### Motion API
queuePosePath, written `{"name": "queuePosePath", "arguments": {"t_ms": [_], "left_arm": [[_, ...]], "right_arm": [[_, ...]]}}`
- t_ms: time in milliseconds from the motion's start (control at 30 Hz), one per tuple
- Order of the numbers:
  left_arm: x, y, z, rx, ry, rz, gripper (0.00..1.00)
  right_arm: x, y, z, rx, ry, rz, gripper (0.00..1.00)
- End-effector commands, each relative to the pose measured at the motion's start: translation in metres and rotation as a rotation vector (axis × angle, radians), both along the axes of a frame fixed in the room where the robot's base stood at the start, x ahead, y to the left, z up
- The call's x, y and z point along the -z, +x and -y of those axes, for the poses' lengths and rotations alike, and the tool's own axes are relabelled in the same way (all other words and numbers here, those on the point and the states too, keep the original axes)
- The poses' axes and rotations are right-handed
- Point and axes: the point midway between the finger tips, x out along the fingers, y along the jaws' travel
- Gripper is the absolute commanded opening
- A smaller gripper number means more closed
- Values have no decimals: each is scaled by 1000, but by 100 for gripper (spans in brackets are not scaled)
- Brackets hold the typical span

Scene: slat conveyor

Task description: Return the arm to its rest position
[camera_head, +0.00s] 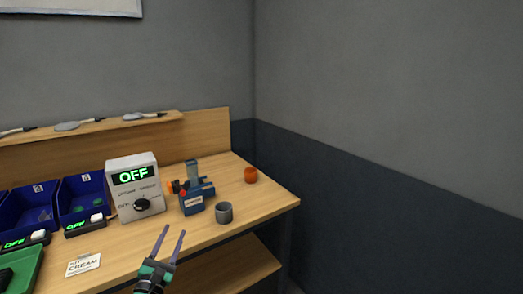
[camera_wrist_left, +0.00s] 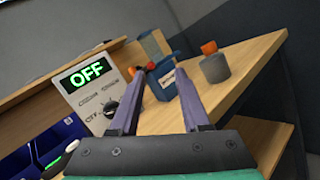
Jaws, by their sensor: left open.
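My left gripper (camera_head: 169,244) is open and empty, in front of the wooden workbench (camera_head: 240,218) at its front edge in the head view. In the left wrist view its two purple-grey fingers (camera_wrist_left: 160,105) stand apart with nothing between them but bench surface. My right gripper is not in view.
Blue bins (camera_head: 82,197) and a green tray (camera_head: 24,273) are at left.

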Motion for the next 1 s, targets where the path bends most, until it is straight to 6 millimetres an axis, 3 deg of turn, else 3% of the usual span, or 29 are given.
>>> {"name": "queuePosePath", "arguments": {"t_ms": [33,133,267,400,567,733,1000], "left_arm": [[21,-22,37,113,394,-66,46],[71,-69,84,339,1044,-144,46],[119,-127,98,598,1594,-186,46],[148,-183,90,847,1989,-202,46],[160,-239,70,1125,2313,-205,46],[156,-292,44,1426,2550,-205,46],[247,-278,47,1463,2513,-209,46]], "right_arm": [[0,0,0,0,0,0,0],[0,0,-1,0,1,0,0],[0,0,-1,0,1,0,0],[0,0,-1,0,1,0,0],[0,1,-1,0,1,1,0],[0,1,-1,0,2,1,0],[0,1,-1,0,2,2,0]]}}
